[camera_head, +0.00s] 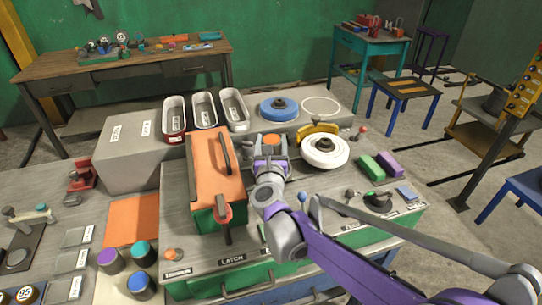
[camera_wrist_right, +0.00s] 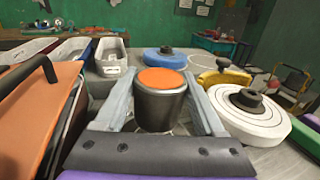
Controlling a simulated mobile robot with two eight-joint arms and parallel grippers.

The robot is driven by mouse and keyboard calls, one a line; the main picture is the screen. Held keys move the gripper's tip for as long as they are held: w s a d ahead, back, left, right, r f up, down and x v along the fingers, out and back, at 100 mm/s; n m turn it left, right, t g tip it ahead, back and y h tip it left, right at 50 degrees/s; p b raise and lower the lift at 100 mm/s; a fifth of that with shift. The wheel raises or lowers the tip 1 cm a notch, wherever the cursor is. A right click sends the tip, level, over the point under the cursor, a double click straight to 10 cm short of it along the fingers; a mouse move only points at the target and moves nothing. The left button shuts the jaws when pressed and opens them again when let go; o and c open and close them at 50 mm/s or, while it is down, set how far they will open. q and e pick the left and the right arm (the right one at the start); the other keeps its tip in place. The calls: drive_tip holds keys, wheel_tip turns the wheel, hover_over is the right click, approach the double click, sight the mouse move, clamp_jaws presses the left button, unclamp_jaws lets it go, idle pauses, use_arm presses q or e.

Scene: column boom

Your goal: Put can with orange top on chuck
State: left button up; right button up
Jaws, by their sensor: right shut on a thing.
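The can with the orange top (camera_wrist_right: 161,79) is a dark, upright cylinder between the fingers of my right gripper in the right wrist view. In the head view, its orange top (camera_head: 271,139) shows just beyond my right gripper (camera_head: 270,156), which is shut on it. A white round disc with a dark hub (camera_head: 325,149) stands right of the can, with a yellow part (camera_head: 318,129) behind it. No label shows which fixture is the chuck. The can's lower part is hidden by the gripper in the head view. My left gripper is not in view.
A tall orange-topped box (camera_head: 208,160) with a black handle stands close left of the gripper. A blue disc (camera_head: 279,110) and several open trays (camera_head: 204,108) lie behind. Green and purple blocks (camera_head: 383,165) are at right. Small levers and knobs stand near the front.

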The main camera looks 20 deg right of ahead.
drive_tip(key=shift+w+f, duration=0.1)
drive_tip(key=shift+f, duration=2.15)
drive_tip(key=shift+f+b, duration=0.2)
drive_tip(key=shift+b, duration=0.1)
drive_tip(key=o, duration=1.6)
drive_tip(key=shift+r, duration=0.1)
drive_tip(key=shift+c, duration=0.2)
drive_tip(key=shift+r, duration=0.15)
drive_tip(key=v, duration=0.7)
drive_tip(key=shift+s+a, duration=0.1)
drive_tip(key=shift+s, duration=0.15)
